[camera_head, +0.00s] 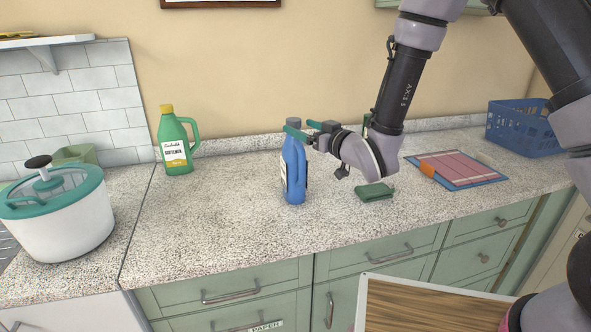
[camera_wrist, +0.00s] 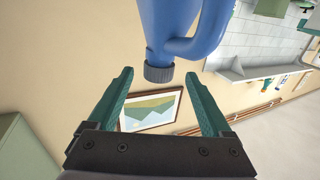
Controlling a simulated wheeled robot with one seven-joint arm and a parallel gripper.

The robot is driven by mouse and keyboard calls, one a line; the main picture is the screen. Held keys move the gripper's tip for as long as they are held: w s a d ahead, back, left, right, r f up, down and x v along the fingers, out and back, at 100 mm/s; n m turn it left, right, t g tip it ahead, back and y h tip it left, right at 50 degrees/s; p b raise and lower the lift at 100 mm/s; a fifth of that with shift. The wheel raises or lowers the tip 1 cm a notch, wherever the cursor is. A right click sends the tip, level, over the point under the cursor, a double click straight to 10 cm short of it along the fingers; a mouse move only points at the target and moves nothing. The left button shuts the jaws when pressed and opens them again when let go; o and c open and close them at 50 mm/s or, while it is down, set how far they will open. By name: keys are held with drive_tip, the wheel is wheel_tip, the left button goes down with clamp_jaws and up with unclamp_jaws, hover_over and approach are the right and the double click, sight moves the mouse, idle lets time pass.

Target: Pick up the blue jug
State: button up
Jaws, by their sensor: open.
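The blue jug (camera_head: 294,170) stands upright on the speckled countertop, with a dark grey cap and a side handle. In the wrist view, the jug (camera_wrist: 168,22) appears upside down at the top, and its cap lies between the tips of my green fingers. My gripper (camera_head: 302,129) is at the height of the jug's cap, reaching in from the right. In the wrist view, my gripper (camera_wrist: 160,75) is open, with a gap on both sides of the cap. Nothing is held.
A green bottle (camera_head: 175,143) stands at the back left, and a white pot (camera_head: 58,222) stands at far left. A folded green cloth (camera_head: 374,192) lies right of the jug. A pink-and-blue board (camera_head: 458,168) and blue basket (camera_head: 522,130) are farther right. The counter in front is clear.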

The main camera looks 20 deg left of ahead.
sight(288, 119)
drive_tip(key=x, duration=0.7)
drive_tip(key=shift+d+r, duration=0.1)
drive_tip(key=shift+r, duration=0.1)
clamp_jaws()
